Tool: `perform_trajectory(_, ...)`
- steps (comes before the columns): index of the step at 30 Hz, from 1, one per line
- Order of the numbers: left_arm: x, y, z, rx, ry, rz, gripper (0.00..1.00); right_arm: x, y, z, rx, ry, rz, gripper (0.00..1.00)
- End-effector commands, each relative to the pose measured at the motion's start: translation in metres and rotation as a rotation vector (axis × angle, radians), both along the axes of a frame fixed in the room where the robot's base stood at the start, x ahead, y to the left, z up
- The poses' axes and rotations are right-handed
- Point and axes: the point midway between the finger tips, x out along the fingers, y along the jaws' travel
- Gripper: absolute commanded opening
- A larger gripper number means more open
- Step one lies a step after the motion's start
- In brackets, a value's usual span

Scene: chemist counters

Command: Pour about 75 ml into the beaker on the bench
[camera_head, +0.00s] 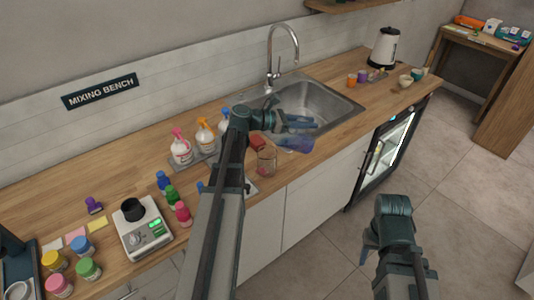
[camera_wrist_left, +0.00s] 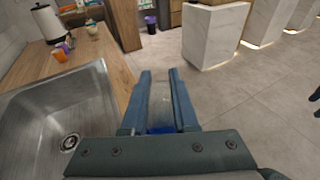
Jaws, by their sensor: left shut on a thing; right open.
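My left gripper (camera_head: 300,124) is shut on a clear vessel with blue in it (camera_head: 297,145). The vessel is held tilted near the sink's front edge, to the right of the beaker. In the left wrist view the clear vessel (camera_wrist_left: 161,103) sits between the two fingers (camera_wrist_left: 160,85), with blue at its near end. A clear glass beaker (camera_head: 267,163) stands on the bench near the front edge, partly beside my left arm. A red patch shows at its upper left; I cannot tell what it is. My right gripper (camera_head: 372,244) is open and low in front of the counter, mostly hidden by its own arm.
The steel sink (camera_head: 335,108) lies behind the held vessel. Spray bottles (camera_head: 181,148) stand on a grey tray left of the beaker. A scale (camera_head: 144,228) and several coloured small bottles and jars stand at the left. A kettle (camera_head: 384,47) and cups are at the far right.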

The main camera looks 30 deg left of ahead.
Motion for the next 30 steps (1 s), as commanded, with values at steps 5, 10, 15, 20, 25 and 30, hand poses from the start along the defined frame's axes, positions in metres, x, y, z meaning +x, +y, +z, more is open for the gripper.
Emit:
perform_trajectory(5,-0.002,0.002,0.002,-0.026,-0.022,0.000,0.00,0.000,0.000,-0.005,0.000,0.000,0.000,0.50)
perform_trajectory(10,-0.004,0.004,0.005,-0.050,-0.045,0.000,0.00,0.000,0.000,-0.009,0.000,0.000,0.000,0.50)
perform_trajectory(15,-0.006,0.006,0.009,-0.076,-0.068,0.001,0.00,0.000,0.000,-0.013,0.000,0.000,0.000,0.50)
perform_trajectory(20,-0.006,0.007,0.011,-0.084,-0.077,0.000,0.00,0.000,0.000,-0.013,0.000,0.000,0.000,0.50)
perform_trajectory(25,-0.007,0.007,0.012,-0.089,-0.080,0.000,0.00,0.000,0.000,-0.014,0.000,0.000,0.000,0.50)
perform_trajectory(30,-0.007,0.008,0.012,-0.093,-0.084,0.000,0.00,0.000,0.000,-0.015,0.000,0.000,0.000,0.50)
